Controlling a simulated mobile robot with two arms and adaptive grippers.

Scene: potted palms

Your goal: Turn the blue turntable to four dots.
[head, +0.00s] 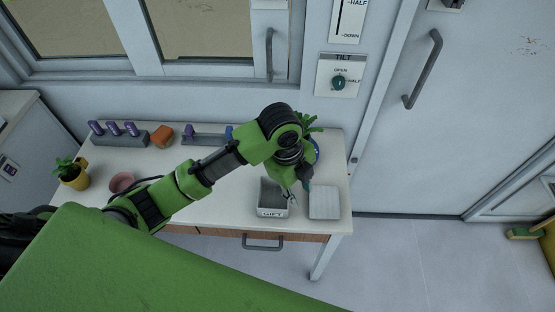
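My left arm reaches from the left across the white table. Its gripper (295,193) points down over the back of the grey bin and the gap toward the pale ridged tray. The fingers are small and dark, and I cannot tell whether they are apart. A blue round piece (317,150), perhaps the blue turntable, shows only as a sliver behind my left wrist. Green palm leaves (312,123) rise above it. Most of it is hidden by my arm, and no dots can be made out. My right gripper is not in view.
A tilt knob (338,83) is on the wall.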

